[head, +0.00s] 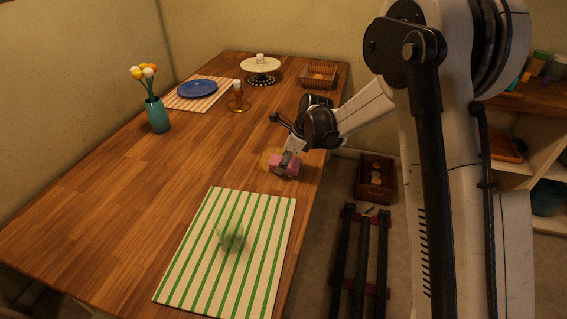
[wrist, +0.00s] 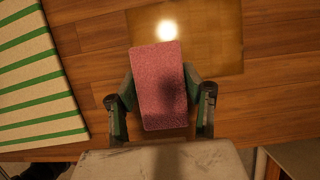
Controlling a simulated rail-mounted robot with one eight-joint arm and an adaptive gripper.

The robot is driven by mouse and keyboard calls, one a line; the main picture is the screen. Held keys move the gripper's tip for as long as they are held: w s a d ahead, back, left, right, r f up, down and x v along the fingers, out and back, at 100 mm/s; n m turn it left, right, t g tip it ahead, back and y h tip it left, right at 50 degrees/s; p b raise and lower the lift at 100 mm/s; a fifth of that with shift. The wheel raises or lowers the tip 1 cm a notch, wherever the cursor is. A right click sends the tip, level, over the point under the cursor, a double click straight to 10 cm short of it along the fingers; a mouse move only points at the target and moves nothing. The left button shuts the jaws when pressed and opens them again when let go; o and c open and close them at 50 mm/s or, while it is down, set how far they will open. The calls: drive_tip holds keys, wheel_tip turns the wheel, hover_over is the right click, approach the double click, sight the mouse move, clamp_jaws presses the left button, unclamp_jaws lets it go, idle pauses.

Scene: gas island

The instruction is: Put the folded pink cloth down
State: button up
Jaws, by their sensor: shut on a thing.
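The folded pink cloth (head: 281,165) is a small pink block held at the end of my arm near the table's right edge. In the wrist view the cloth (wrist: 160,84) is a tilted pink rectangle between the two fingers. My gripper (head: 287,163) is shut on the cloth, with a finger on each side; it also shows in the wrist view (wrist: 160,92). A tan square patch (wrist: 198,35) lies on the wood just beyond the cloth. I cannot tell whether the cloth touches the table.
A green-striped mat (head: 206,270) with a blurred greenish object (head: 232,240) lies in front. The table's middle is clear.

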drive_tip(key=o, duration=1)
drive_tip(key=shift+f, duration=0.15)
drive_tip(key=shift+d+r+p, duration=0.1)
drive_tip(key=shift+r+p, duration=0.2)
drive_tip(key=shift+r, duration=0.3)
drive_tip(key=s+d+r+n+t+h+p, duration=0.1)
drive_tip(key=s+d+r+n, duration=0.3)
drive_tip(key=r, duration=0.6)
drive_tip(key=s+d+r+n+t, duration=0.1)
drive_tip(key=s+d+r, duration=0.45)
drive_tip(key=r, duration=0.35)
drive_tip(key=s+d+n+t+h, duration=0.1)
drive_tip(key=s+d+n, duration=0.3)
drive_tip(key=s, duration=0.4)
drive_tip(key=s+d+r+n+t+h, duration=0.1)
drive_tip(key=s+d+n, duration=0.2)
drive_tip(key=s+n, duration=0.3)
drive_tip(key=s+d+r+n+t+h, duration=0.1)
drive_tip(key=s+d+n, duration=0.3)
drive_tip(key=s, duration=0.8)
drive_tip(key=shift+s+d+r+n+t, duration=0.3)
drive_tip(key=shift+n+t, duration=0.2)
drive_tip(key=shift+n, duration=0.5)
